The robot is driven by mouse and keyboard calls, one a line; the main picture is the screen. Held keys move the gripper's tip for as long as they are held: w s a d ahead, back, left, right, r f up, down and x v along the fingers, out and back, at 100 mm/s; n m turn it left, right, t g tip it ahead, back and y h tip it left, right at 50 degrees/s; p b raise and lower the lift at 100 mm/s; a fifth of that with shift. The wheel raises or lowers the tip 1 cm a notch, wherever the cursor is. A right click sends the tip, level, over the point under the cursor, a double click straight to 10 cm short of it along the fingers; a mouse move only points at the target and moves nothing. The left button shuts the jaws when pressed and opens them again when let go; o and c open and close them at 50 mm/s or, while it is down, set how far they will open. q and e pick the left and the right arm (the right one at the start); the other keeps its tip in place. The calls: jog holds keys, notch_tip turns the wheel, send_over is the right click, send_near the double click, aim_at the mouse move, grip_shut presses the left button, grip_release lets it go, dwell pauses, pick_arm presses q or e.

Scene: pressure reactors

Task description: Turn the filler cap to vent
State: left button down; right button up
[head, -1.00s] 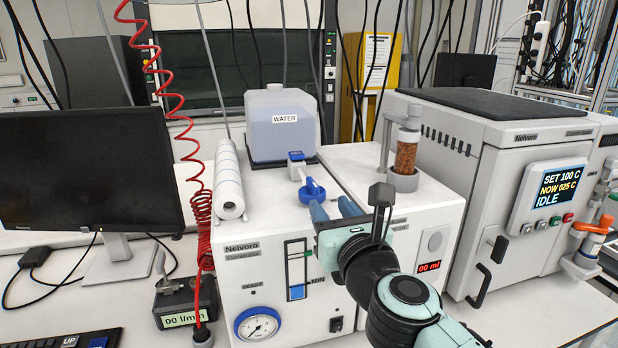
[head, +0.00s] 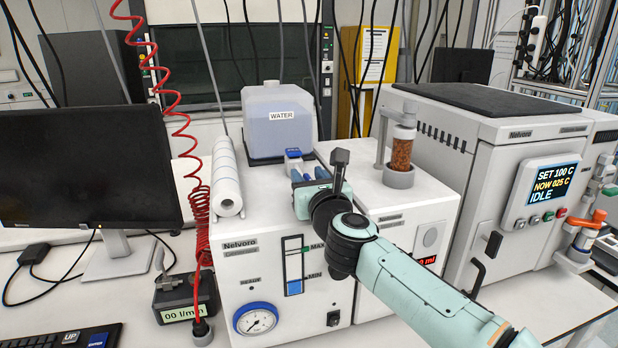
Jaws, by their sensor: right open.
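The blue round filler cap (head: 307,178) is on the white top of the Nelvoro generator (head: 270,205), in front of the water tank. My right gripper and wrist cover most of it, and only a bit of blue shows between the fingers. The cap's setting is hidden. My left gripper is not in view.
The water tank (head: 280,125) is at the back. A paper roll (head: 227,180) lies to the left, and a glass column of orange beads (head: 402,155) stands to the right. The reactor oven (head: 500,180) is farther right.

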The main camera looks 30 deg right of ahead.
grip_shut()
